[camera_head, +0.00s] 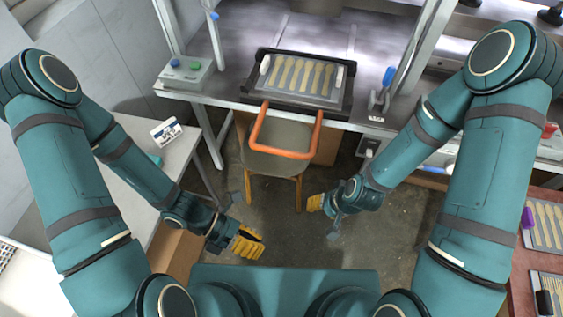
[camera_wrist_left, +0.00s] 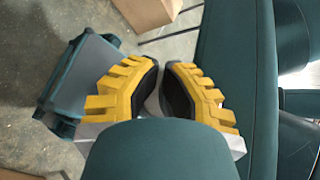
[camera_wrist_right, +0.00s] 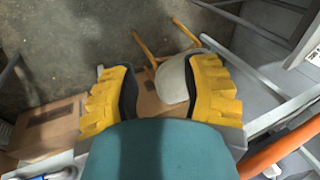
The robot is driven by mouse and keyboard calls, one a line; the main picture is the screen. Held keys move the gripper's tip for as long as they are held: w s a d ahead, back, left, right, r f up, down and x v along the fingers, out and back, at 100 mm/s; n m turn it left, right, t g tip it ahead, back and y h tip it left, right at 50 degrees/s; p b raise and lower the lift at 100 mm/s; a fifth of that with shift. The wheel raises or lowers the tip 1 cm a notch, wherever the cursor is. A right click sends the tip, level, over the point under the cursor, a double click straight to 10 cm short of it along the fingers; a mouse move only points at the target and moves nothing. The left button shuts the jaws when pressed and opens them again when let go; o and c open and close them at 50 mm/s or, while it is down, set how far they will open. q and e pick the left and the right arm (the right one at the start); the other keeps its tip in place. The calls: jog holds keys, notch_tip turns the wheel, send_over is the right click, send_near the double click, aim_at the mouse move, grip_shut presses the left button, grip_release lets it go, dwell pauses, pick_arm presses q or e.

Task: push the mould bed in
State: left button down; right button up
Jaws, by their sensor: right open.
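The mould bed (camera_head: 256,97) is a black-framed tray at the front of the press bench. A pale mould plate (camera_head: 278,86) with several wooden spoons lies in it. The bed's orange U-shaped handle (camera_head: 283,154) sticks out past the bench's front edge, and part of it shows in the right wrist view (camera_wrist_right: 275,150). My left gripper (camera_head: 252,243) is low and left of the handle; its fingers (camera_wrist_left: 163,75) are closed together with nothing between them. My right gripper (camera_head: 314,203) is below and right of the handle, open and empty, apart from it.
A wooden chair (camera_head: 275,162) stands under the handle. Metal press posts flank the bed. A white side table (camera_head: 185,150) is at left, and a red table (camera_head: 530,265) with spoon plates at right.

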pick_arm(q)
jog(key=w+a+r+n+t+h, duration=0.1)
jog(key=w+a+r+n+t, duration=0.15)
jog(key=w+n+t, duration=0.55)
jog(key=w+a+r+n+t+h, duration=0.1)
jog(key=w+r+n+t, duration=0.25)
jog(key=n, duration=0.75)
jog(key=w+d+f+b, duration=0.3)
jog(key=w+d, duration=0.6)
jog(key=shift+w+t+b, duration=0.2)
jog(key=shift+t+b, duration=0.1)
jog(key=shift+t, duration=0.15)
